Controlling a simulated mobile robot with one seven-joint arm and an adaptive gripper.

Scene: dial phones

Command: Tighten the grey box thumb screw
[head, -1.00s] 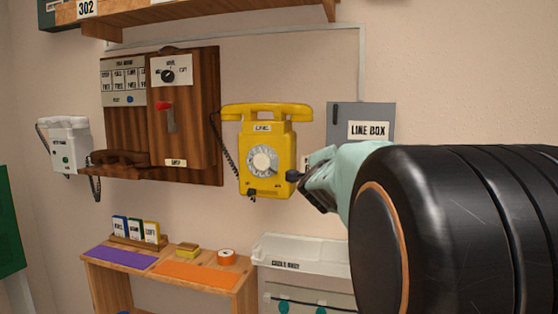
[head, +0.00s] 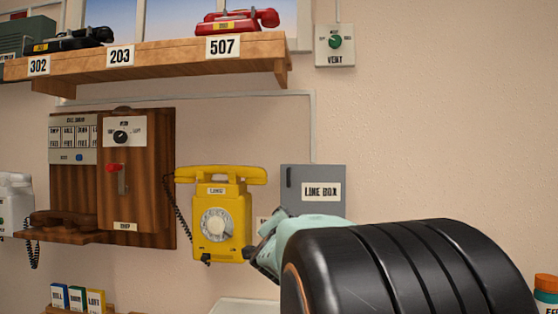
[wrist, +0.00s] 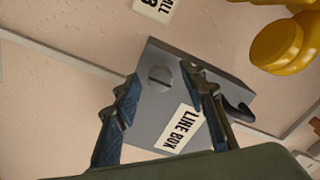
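The grey line box (head: 330,176) hangs on the wall right of the yellow phone, its lower part hidden behind my arm in the head view. In the wrist view the grey box (wrist: 203,84) lies beyond my fingers, turned at an angle. A round grey slotted screw (wrist: 160,77) shows on its face, between the two fingertips in the picture. I cannot tell the remaining distance or any contact. My gripper (wrist: 164,76) is open, its dark fingers apart with nothing held. In the head view my gripper (head: 251,254) is small and seen from behind, below left of the box.
The yellow dial phone (head: 218,222) is close left of my gripper. A wooden panel (head: 148,190) with a red lever is further left. Above are a shelf (head: 150,60) with phones and a vent switch (head: 335,46). Bare wall lies right of the box.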

